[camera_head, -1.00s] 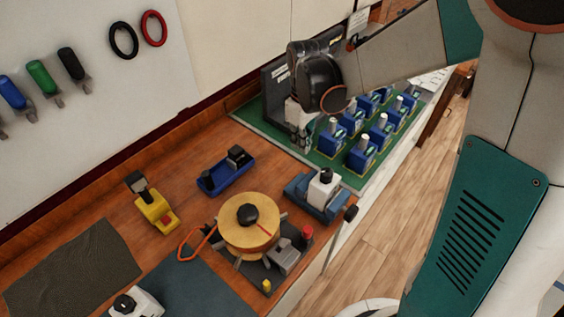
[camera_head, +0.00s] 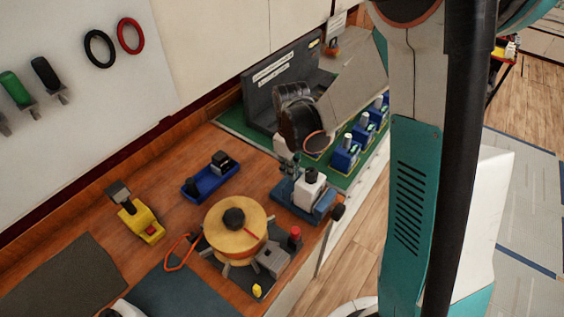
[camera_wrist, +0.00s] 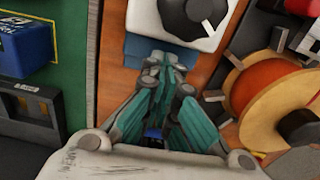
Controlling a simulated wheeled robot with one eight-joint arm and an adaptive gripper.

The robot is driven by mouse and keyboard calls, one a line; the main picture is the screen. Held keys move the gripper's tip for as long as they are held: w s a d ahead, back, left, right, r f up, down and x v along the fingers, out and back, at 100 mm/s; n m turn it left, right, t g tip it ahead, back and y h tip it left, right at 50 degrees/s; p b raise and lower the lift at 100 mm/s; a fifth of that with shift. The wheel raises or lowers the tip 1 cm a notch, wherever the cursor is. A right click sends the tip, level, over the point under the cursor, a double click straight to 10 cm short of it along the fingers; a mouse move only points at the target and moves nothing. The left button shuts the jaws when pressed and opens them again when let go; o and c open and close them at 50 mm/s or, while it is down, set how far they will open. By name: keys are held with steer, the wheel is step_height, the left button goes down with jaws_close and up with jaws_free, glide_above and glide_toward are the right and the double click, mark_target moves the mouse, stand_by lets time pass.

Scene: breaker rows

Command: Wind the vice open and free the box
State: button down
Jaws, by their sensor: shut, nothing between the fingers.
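The blue vice (camera_head: 285,192) stands near the bench's front edge, with a dark round handle (camera_head: 338,211) on its right end. A white box with a black knob (camera_head: 311,187) sits upright between its jaws. My gripper (camera_head: 288,176) is shut and empty, just behind the vice. In the wrist view the fingertips (camera_wrist: 164,68) point toward the vice's blue body (camera_wrist: 150,52) and the white box (camera_wrist: 165,22). Whether they touch the vice I cannot tell. The vice handle is not seen in the wrist view.
A yellow spool with a black knob (camera_head: 235,222) stands left of the vice. A blue tray (camera_head: 210,178) and a yellow tool (camera_head: 140,222) lie farther left. Several blue breakers (camera_head: 346,152) stand on the green board (camera_head: 235,122) behind my gripper.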

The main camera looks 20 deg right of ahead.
steer(key=shift+s+d, duration=0.35)
steer(key=shift+s, duration=0.05)
steer(key=shift+s+d+b, duration=0.4)
steer(key=shift+s+d, duration=0.1)
steer(key=shift+s, duration=0.2)
steer(key=w+a, duration=0.3)
steer(key=w, duration=0.1)
step_height(320, 180, up, 10)
steer(key=p, duration=0.2)
steer(key=shift+s+d, duration=0.15)
steer(key=shift+s, duration=0.1)
steer(key=shift+f, duration=0.1)
